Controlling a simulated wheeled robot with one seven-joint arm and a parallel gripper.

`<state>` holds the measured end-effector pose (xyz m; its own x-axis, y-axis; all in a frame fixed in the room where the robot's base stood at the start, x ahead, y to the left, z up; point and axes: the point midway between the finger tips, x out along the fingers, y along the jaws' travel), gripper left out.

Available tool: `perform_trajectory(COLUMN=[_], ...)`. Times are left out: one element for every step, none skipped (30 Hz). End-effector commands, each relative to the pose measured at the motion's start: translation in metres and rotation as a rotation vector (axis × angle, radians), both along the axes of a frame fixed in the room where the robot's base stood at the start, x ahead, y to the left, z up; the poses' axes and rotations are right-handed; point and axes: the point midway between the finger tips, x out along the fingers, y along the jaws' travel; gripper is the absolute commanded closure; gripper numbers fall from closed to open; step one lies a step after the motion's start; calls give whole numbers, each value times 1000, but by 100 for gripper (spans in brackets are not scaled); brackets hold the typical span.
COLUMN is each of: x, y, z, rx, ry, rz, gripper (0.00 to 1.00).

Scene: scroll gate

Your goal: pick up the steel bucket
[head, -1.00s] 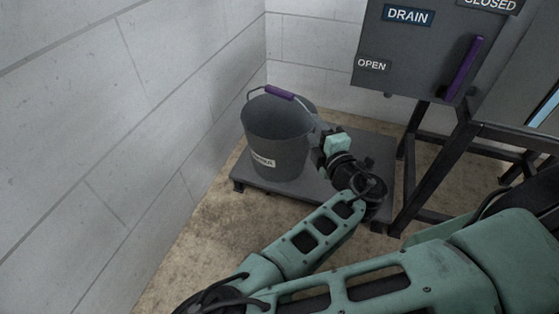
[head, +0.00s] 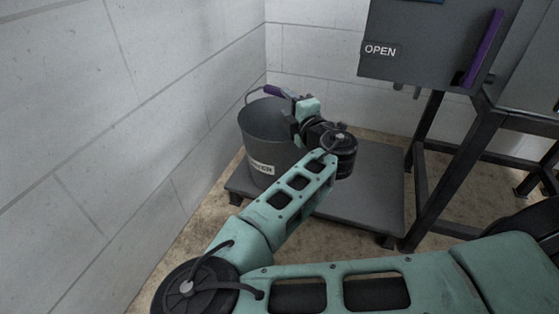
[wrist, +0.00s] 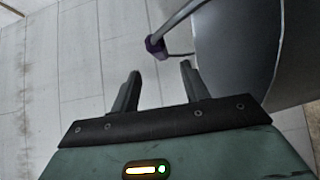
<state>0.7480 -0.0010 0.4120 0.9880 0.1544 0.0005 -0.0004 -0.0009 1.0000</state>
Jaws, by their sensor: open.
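The steel bucket (head: 262,132) stands upright on a low dark platform, near the wall. It is dark grey with a partly hidden white label. Its wire handle with a purple grip (head: 272,91) stands up above the rim. My gripper (head: 290,97) is at the bucket's upper right, close to the purple grip; my arm covers part of the bucket. In the wrist view my gripper (wrist: 160,82) is open and empty. The purple grip (wrist: 156,46) lies ahead of the fingertips, seen end-on, and the bucket (wrist: 238,45) is on the right. I see no contact with the grip.
The low platform (head: 372,185) is bare to the right of the bucket. A pale block wall (head: 130,110) runs close along the left. A grey cabinet (head: 425,45) with a purple lever (head: 483,48) and an OPEN sign stands on dark legs at the right.

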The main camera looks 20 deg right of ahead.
Motion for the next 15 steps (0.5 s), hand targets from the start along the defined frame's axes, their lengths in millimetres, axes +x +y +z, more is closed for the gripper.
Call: perform_trajectory(x=[3,5,6,8,9,12,15,18,23,27,30,35,38,42,48], y=[0,0,0,0,0,-1,-1,-2,-3,-3,-4,-5,-5,-4,-3], z=[-1,-1,-1,-1,-2,-3,-4,-5,-6,-7,-7,-8,-7,-7,-7], rx=[0,0,0,0,-1,-1,-1,-1,-1,-1,-2,-2,-2,0,-1], ry=[0,0,0,0,-1,-1,0,-1,-1,0,-2,-1,-1,-1,0], rz=[-1,-1,-1,-1,-1,-1,-2,-2,-2,-2,-1,-1,-1,0,1], gripper=[55,55,55,55,55,55,55,55,55,55,55,55,55,55,55])
